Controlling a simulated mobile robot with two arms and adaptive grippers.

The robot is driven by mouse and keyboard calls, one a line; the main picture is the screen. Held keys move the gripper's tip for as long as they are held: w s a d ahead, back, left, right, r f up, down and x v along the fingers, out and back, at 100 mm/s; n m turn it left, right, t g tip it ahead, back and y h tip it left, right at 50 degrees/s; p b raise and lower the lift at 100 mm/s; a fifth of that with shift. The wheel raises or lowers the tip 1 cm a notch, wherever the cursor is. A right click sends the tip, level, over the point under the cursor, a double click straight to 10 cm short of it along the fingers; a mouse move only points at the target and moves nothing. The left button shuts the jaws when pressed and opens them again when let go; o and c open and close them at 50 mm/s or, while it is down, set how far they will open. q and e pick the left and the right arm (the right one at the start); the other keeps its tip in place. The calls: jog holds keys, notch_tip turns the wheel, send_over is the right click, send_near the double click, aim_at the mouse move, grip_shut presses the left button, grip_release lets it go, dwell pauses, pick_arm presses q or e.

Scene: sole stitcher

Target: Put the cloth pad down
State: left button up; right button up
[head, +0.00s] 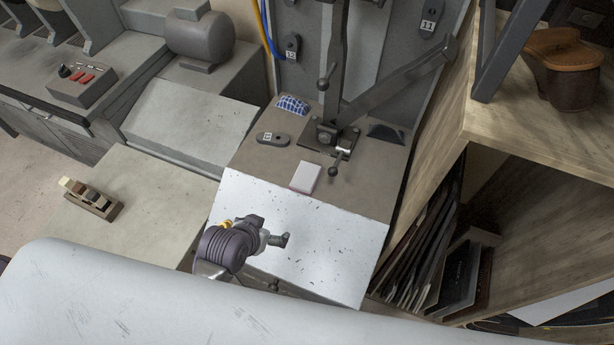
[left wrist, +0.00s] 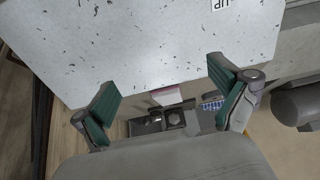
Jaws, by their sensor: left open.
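A blue-and-white checked cloth pad (head: 292,105) lies on the brown bed of the machine, left of the upright column. It also shows in the left wrist view (left wrist: 212,102), partly hidden near the finger on the right. My left gripper (head: 272,238) is over the white speckled panel (head: 325,240) in front of the bed, apart from the pad. In the left wrist view my left gripper (left wrist: 163,76) has its green-lined fingers spread wide, with nothing held between them. My right gripper is in neither view.
A pale pinkish-white block (head: 306,177) lies near the bed's front edge. A dark numbered tag (head: 273,139) lies to its left. A lever clamp (head: 330,138) stands at the column foot. A wooden shelf (head: 545,125) bounds the right. The panel's right half is clear.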

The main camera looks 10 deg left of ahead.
pick_arm(q)
jog(key=w+d+r+t, duration=0.3)
jog(key=w+r+t, duration=0.15)
jog(key=w, duration=0.45)
send_near(305, 177)
jog(key=w, duration=0.2)
jog(key=w+g, duration=0.1)
jog(key=shift+w+a+f+h, duration=0.1)
jog(key=shift+a+f+h, duration=0.2)
jog(key=shift+a+f, duration=0.1)
jog(key=shift+s+d+x, duration=0.1)
jog(key=shift+d+x, duration=0.1)
jog(key=shift+x, duration=1.3)
jog(key=shift+s+d+x, duration=0.1)
jog(key=shift+d+x, duration=0.05)
jog(key=shift+x, duration=1.4)
jog(key=shift+f, duration=0.15)
jog(key=c, duration=1.2)
